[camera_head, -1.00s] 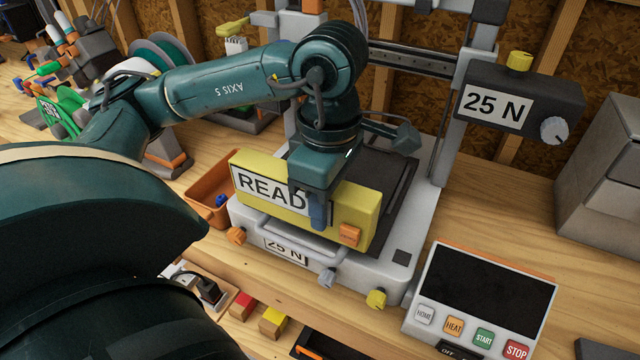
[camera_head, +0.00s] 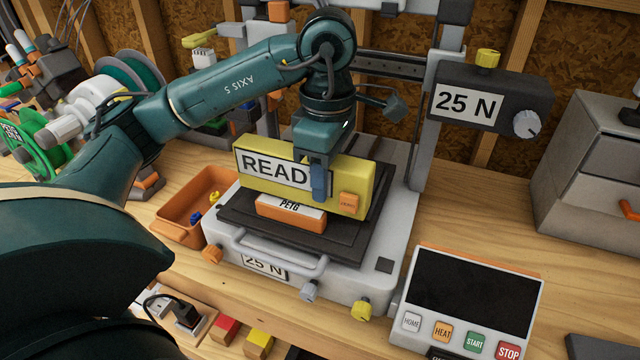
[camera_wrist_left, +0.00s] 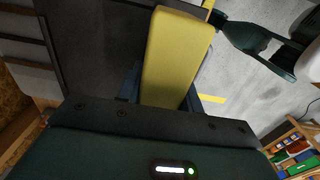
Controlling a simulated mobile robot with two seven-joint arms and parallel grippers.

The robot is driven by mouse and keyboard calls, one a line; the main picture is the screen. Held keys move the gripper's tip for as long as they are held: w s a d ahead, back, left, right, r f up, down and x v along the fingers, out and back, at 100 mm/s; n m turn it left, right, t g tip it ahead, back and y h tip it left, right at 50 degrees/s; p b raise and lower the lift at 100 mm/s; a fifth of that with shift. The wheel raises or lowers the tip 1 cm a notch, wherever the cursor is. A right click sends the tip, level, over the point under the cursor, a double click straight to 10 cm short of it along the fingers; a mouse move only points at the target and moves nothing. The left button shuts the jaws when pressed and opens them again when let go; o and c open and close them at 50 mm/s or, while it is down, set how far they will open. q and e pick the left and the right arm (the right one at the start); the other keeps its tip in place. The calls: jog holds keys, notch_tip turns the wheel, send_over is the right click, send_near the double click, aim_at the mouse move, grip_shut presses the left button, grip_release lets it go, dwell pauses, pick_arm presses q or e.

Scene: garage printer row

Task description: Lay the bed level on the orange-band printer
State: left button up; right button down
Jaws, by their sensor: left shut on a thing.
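The yellow bed level (camera_head: 330,180), with a white label reading READ and an orange button, is gripped by my left gripper (camera_head: 318,178). The gripper is shut on its middle. The level's long side faces the head camera, over the dark bed (camera_head: 345,245) of the printer (camera_head: 375,275). I cannot tell whether it touches the bed. An orange block (camera_head: 291,213) labelled PETG lies on the bed, just below and in front of the level. In the left wrist view the level (camera_wrist_left: 175,55) runs between the fingers. My right gripper is not identifiable.
An orange bin (camera_head: 180,215) with small pieces stands left of the printer. A control panel (camera_head: 470,290) stands at front right, and a 25 N box (camera_head: 490,100) with knobs is on the printer frame. A grey cabinet (camera_head: 590,170) is at the right. Wood between is clear.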

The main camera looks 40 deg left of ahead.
pick_arm(q)
jog(key=shift+w+a, duration=0.2)
jog(key=shift+w, duration=0.65)
jog(key=shift+w+a, duration=0.2)
jog(key=shift+w, duration=0.65)
jog(key=shift+w+f+b, duration=0.1)
jog(key=shift+f+b, duration=0.4)
jog(key=shift+b, duration=0.05)
jog(key=shift+f+b, duration=0.5)
jog(key=shift+f, duration=0.1)
jog(key=shift+f+b, duration=0.5)
jog(key=shift+f, duration=0.15)
pick_arm(e)
jog(key=shift+a+f+y, duration=0.3)
jog(key=shift+a+f, duration=0.25)
jog(key=shift+f, duration=0.1)
jog(key=shift+w+d, duration=0.1)
jog(key=shift+d, duration=0.05)
pick_arm(q)
jog(key=shift+f+b, duration=0.2)
jog(key=shift+b, duration=0.1)
pick_arm(e)
jog(key=shift+f, duration=0.15)
pick_arm(q)
jog(key=o, duration=1.2)
